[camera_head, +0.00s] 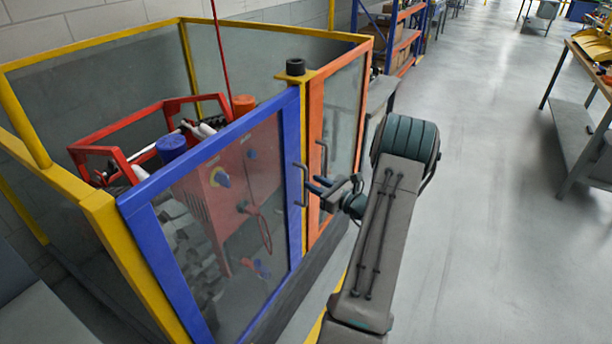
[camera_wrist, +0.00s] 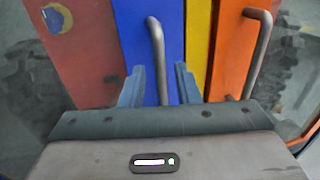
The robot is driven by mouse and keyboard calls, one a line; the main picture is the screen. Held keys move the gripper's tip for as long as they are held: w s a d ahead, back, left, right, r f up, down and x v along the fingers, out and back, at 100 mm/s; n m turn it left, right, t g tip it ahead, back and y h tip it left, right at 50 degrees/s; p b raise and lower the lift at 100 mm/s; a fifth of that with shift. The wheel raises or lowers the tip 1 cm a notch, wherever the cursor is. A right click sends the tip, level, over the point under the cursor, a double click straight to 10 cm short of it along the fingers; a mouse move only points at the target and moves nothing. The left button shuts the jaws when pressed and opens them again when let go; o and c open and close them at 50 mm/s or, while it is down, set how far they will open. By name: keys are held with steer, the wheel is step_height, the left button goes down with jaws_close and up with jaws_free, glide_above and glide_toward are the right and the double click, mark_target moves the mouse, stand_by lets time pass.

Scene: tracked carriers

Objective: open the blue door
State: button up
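The blue door (camera_head: 290,150) is a blue frame around a clear panel on the front of a yellow-framed cage; it looks closed. Its grey bar handle (camera_head: 299,178) stands upright near the door's right edge. In the wrist view the handle (camera_wrist: 156,50) runs down between the two fingers of my gripper (camera_wrist: 160,75). The fingers are apart, one on each side of the handle, with gaps showing; I see no firm contact. In the head view my gripper (camera_head: 314,186) is at the handle's lower part, coming from the right.
An orange door (camera_head: 314,150) with its own grey handle (camera_head: 323,156) is just right, past a yellow post (camera_wrist: 197,45). Red machinery (camera_head: 235,180) stands inside the cage. Open grey floor (camera_head: 470,200) lies to the right, with a workbench (camera_head: 585,110) beyond.

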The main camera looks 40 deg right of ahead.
steer(key=shift+w+a+p, duration=0.15)
steer(key=shift+w+a, duration=0.1)
steer(key=shift+w, duration=0.9)
steer(key=shift+w+a+p, duration=0.15)
steer(key=shift+w+a, duration=0.05)
steer(key=shift+w, duration=0.9)
steer(key=shift+c, duration=0.3)
jaws_close()
steer(key=shift+s+d, duration=0.1)
steer(key=shift+s, duration=0.05)
